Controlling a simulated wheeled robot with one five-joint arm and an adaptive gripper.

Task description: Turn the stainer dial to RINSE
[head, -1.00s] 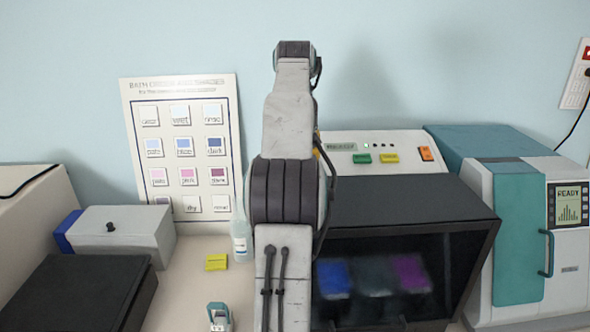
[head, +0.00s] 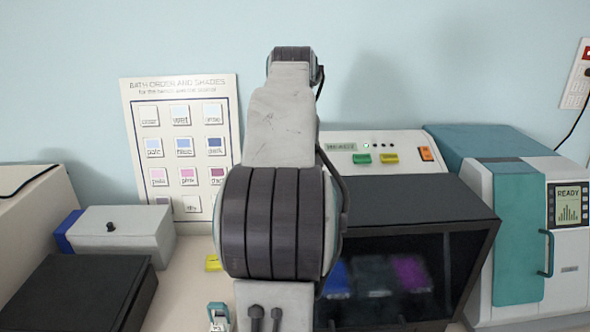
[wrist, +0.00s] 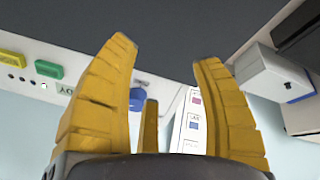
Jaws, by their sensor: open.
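The stainer's white control panel (head: 410,142) stands behind its dark hood (head: 420,200), with a green button (head: 361,158) and a yellow button (head: 389,158). My own arm covers the left part of the panel in the head view. In the wrist view, a round blue knob (wrist: 137,99), seemingly the dial, shows on the white panel (wrist: 165,92) between my fingers. Its pointer setting is not readable. My gripper (wrist: 165,55) is open, with yellow fingers on either side of the knob in the picture. Contact cannot be told.
Blue and purple baths (head: 409,273) show behind the hood's dark front. A shade chart (head: 165,97) leans on the wall at left. A teal and white machine (head: 517,235) stands at right. A grey box (head: 115,238) stands at left.

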